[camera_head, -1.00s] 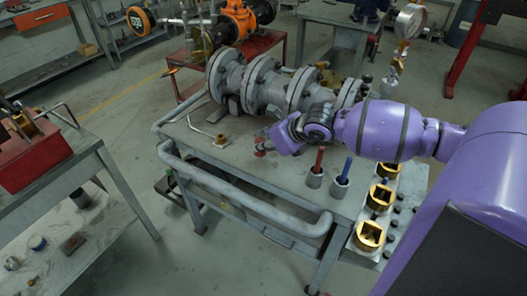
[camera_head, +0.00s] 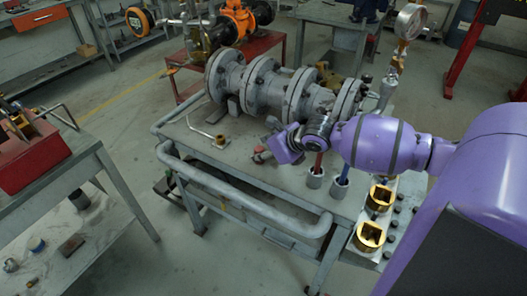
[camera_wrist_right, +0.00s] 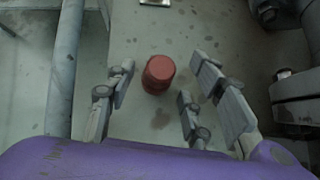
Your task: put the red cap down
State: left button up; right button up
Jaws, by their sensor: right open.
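The red cap (camera_head: 262,155) stands on the grey workbench top (camera_head: 240,172), in front of the flanged valve body. In the right wrist view the red cap (camera_wrist_right: 158,74) stands upright, with bare bench around it. My right gripper (camera_head: 272,128) is open and empty, just behind and above the cap in the head view. In the right wrist view its fingers (camera_wrist_right: 157,84) are spread to either side of the cap, with visible gaps. My left gripper is not in view.
The grey valve body (camera_head: 285,90) lies along the back of the bench. Two metal cups with a red handle (camera_head: 317,163) and a blue handle (camera_head: 345,170) stand at the right. Gold blocks (camera_head: 370,235) stand at the right edge. A pipe rail (camera_head: 245,205) runs along the front.

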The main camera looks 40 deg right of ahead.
jog(key=shift+r, duration=0.1)
jog(key=shift+s+d+r, duration=0.1)
jog(key=shift+s+r, duration=0.05)
jog(key=shift+r, duration=0.05)
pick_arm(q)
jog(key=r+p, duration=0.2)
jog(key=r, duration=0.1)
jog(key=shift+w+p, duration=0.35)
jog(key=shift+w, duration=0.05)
pick_arm(e)
jog(key=v, duration=1.1)
jog(key=shift+s+r, duration=0.2)
jog(key=shift+s, duration=0.05)
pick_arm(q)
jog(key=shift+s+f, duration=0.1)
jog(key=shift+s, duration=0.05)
